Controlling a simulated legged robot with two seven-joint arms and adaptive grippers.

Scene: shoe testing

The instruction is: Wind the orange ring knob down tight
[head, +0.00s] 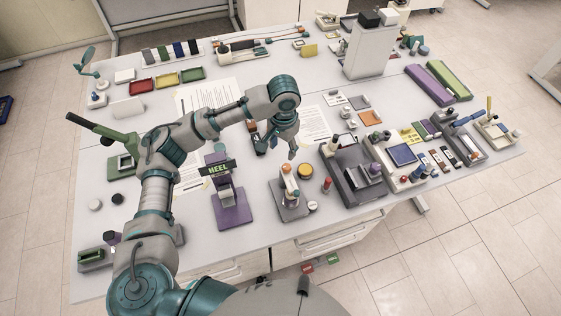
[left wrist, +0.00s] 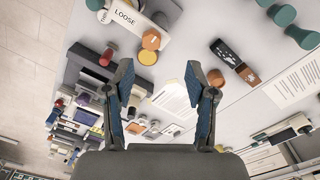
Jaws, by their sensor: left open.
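The orange ring knob (head: 287,168) sits on top of a small pale stand on a grey base (head: 294,212) near the front edge of the table. In the left wrist view an orange round knob (left wrist: 151,39) shows beside a label reading LOOSE (left wrist: 124,17). My left gripper (head: 292,154) hangs above and a little behind the stand in the head view. In the left wrist view its two blue-padded fingers (left wrist: 158,68) are spread wide with nothing between them, and the knob lies just beyond the tips. My right gripper is not in view.
A purple HEEL stand (head: 234,213) is left of the grey base. A red-topped cylinder (head: 327,184) and a dark grey machine (head: 355,178) stand close to its right. A yellow-topped disc (left wrist: 147,57) lies by the knob. Papers (head: 314,122) lie behind.

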